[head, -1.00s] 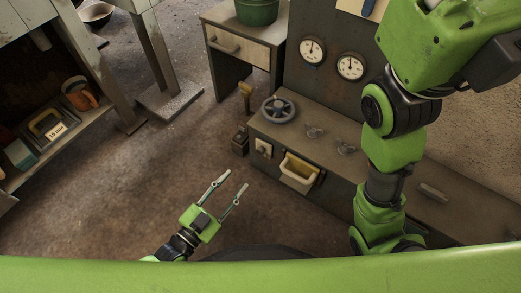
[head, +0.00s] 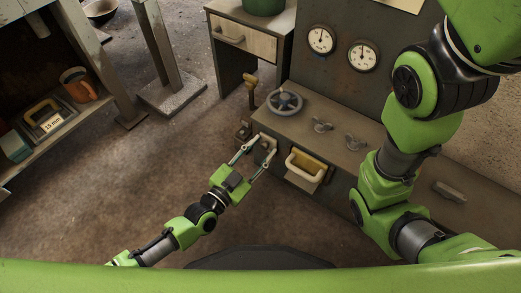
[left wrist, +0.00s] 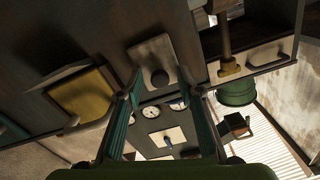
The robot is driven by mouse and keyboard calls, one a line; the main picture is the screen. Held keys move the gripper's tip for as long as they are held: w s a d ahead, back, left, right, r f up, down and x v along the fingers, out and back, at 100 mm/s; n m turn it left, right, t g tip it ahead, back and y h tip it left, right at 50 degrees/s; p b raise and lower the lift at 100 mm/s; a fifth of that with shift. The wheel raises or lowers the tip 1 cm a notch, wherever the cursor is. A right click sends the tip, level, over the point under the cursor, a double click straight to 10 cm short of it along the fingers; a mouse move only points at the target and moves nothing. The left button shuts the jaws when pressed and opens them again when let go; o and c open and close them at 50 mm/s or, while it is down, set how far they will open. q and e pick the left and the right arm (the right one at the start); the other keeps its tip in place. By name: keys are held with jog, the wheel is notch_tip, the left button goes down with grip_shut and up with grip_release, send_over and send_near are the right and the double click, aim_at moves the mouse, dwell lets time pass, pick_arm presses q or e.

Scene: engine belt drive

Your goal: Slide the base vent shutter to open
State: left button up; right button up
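A small pale plate with a round dark knob is on the low front of the grey machine; in the left wrist view the plate (left wrist: 150,52) and its knob (left wrist: 160,77) are straight ahead. I cannot tell for certain that this is the vent shutter. My left gripper (head: 266,146) is open, its two fingers pointing at the plate and partly hiding it in the head view. In the left wrist view the fingertips (left wrist: 160,88) are apart on either side of the knob; contact cannot be told. My right arm is at the right, its gripper out of view.
A handwheel (head: 285,102), wing-shaped knobs (head: 322,126) and two gauges (head: 320,39) are above. A lever (head: 251,92) stands at the left.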

pick_arm(q)
grip_shut()
notch_tip(320, 180, down, 5)
jog(key=b, duration=0.3)
jog(key=shift+c, duration=0.6)
grip_release()
jog(key=shift+f, duration=0.1)
jog(key=shift+o, duration=0.6)
jog(key=v, duration=1.2)
